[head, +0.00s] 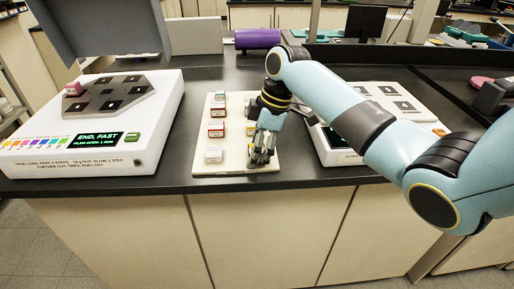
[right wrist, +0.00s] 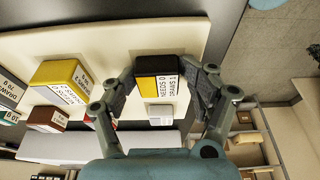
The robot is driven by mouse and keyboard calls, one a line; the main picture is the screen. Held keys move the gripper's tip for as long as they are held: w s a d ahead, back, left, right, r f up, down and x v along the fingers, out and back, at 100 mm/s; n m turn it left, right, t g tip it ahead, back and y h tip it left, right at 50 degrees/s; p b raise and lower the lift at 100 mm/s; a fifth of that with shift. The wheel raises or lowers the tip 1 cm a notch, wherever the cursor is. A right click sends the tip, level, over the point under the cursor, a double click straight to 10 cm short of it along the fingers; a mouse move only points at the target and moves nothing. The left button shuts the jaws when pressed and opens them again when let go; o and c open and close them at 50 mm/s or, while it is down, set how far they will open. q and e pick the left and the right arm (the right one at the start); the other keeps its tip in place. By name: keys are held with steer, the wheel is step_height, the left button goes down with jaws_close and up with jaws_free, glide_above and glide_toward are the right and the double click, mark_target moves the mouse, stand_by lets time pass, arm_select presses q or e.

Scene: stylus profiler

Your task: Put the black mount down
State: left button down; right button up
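My right gripper (head: 262,155) points down over the front right of the white board (head: 232,166) in the head view. In the right wrist view, its two fingers (right wrist: 160,84) stand on either side of the black mount (right wrist: 158,66), close against its sides. The mount has a black top and a yellow and white label reading "NEEDS 0 DRAWS 1". I cannot tell whether its underside touches the board. In the head view the gripper hides the mount. My left gripper is not in view.
A white console (head: 100,150) with a lit screen stands left. Another device (head: 326,150) stands right, partly behind my arm. A purple cylinder (head: 257,38) lies behind.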

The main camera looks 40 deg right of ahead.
steer(key=shift+s+d+f, duration=0.1)
steer(key=shift+s+d, duration=0.05)
steer(key=shift+s, duration=0.05)
steer(key=shift+r, duration=0.4)
steer(key=v, duration=1.2)
steer(key=shift+w+r, duration=0.2)
steer(key=shift+r, duration=0.2)
